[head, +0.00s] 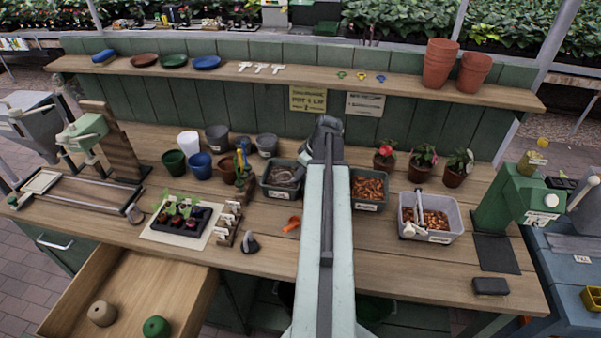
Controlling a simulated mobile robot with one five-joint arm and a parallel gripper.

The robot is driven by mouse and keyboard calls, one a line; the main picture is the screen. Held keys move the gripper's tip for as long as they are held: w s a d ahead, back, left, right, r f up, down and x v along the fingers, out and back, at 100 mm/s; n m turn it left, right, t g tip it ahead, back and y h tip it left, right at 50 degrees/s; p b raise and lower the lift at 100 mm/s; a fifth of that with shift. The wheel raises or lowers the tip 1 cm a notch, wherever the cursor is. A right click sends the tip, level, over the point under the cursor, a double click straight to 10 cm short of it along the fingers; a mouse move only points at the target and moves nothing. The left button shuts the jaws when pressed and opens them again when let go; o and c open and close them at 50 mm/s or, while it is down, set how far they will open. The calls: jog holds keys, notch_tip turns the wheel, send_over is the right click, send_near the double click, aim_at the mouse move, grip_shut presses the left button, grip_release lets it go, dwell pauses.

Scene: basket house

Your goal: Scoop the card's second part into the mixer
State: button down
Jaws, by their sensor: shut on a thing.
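A yellowish card (307,99) and a white card (365,103) hang on the green back boards; their print is too small to read surely. A grey bin of greyish material (284,180) stands left of my arm. A dark bin of orange-brown chips (369,188) stands right of it. A pale grey tub (458,221) holds similar chips and a white scoop-like tool (414,229). I cannot surely tell which machine is the mixer. My arm reaches over the bench; its far end hides my gripper's fingers and anything in them.
A green machine (510,195) stands at the right end, and a green press-like device (84,132) at the left. Several pots, a seedling tray (181,219) and three potted plants occupy the bench. An open drawer (130,270) juts out front left. The bench's front right is mostly clear.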

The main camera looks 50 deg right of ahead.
notch_tip(320, 180, up, 10)
jog(key=w+p, duration=0.1)
jog(key=p, duration=0.8)
jog(key=shift+a+g+p, duration=0.2)
jog(key=shift+g+p, duration=0.1)
